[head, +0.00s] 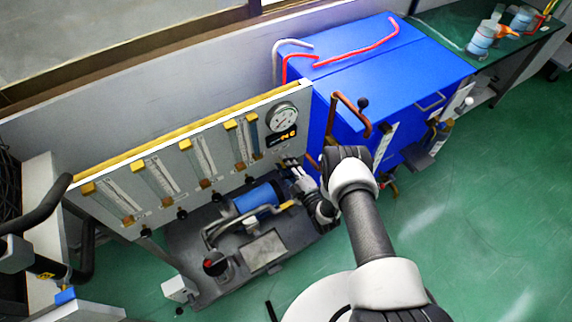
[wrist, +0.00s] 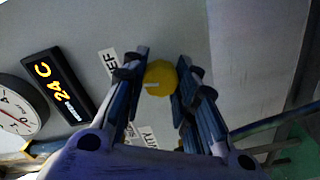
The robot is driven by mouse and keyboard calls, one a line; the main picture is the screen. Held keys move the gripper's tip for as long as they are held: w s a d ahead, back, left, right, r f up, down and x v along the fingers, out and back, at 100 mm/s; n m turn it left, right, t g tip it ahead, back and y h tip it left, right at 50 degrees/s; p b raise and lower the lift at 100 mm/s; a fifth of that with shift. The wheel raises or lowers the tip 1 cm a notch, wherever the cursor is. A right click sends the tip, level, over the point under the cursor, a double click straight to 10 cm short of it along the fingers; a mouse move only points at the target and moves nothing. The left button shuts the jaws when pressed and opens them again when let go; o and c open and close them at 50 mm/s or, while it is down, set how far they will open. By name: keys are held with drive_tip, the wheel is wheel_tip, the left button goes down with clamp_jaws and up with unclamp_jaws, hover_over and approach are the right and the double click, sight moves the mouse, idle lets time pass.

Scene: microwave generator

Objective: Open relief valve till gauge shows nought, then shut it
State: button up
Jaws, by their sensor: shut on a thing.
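A round yellow knob (wrist: 160,78) sits on the pale panel in the wrist view, beside a partly covered label (wrist: 108,62) ending in "EF". My gripper (wrist: 161,72) is shut on this knob, one finger on each side. In the head view my gripper (head: 290,166) is at the lower right part of the panel, and the knob cannot be made out there. The round white gauge (head: 282,118) is on the panel above my gripper. It also shows, cut off, at the left of the wrist view (wrist: 17,108); its needle's reading cannot be told.
A display (wrist: 60,86) reading 24 C is beside the gauge. Several flow tubes (head: 201,157) line the panel (head: 130,165) to the left. A blue cylinder (head: 258,198) and pipes are below. A blue cabinet (head: 370,75) stands at right. Green floor (head: 480,200) is open at right.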

drive_tip(key=o, duration=1)
drive_tip(key=shift+o, duration=0.2)
drive_tip(key=v, duration=1.2)
